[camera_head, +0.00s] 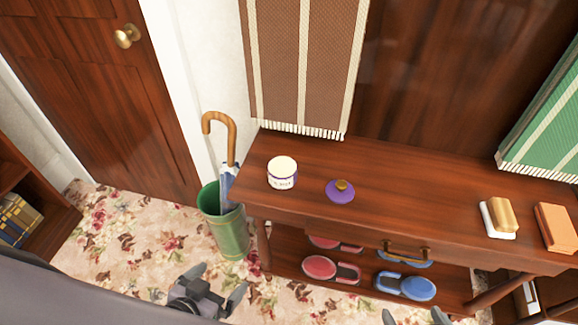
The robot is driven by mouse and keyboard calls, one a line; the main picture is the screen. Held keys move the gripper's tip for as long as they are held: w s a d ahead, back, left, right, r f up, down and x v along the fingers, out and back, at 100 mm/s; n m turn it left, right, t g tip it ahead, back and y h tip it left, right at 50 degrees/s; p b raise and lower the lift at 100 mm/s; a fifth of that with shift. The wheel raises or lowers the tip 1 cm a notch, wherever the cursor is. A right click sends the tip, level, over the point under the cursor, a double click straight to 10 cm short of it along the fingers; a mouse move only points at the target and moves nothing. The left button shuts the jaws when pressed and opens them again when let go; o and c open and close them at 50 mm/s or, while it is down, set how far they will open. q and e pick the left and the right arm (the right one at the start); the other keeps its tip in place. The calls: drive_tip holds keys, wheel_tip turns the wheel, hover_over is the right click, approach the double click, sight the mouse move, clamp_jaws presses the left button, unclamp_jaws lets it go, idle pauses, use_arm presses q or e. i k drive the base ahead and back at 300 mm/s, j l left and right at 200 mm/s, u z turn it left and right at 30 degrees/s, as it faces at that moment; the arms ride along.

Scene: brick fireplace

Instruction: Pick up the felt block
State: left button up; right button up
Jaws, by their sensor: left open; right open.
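A block with a tan, wood-like top and a white layer under it (501,217), which looks like the felt block, lies on the right part of the wooden console table (400,190). My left gripper (216,283) is open and empty, low in front of the table's left end and far left of the block. My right gripper (414,317) shows only its fingertips at the bottom edge. They are apart, with nothing seen between them, below and left of the block. Neither gripper touches the block.
An orange-brown block (555,228) lies just right of the tan one. A white jar (282,172) and a purple knobbed disc (341,190) stand further left. Slippers (320,267) lie on the lower shelf. A green umbrella stand (226,232) stands left. The table's middle is clear.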

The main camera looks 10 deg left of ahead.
sight(500, 220)
drive_tip(key=u, duration=0.4)
drive_tip(key=z, duration=1.15)
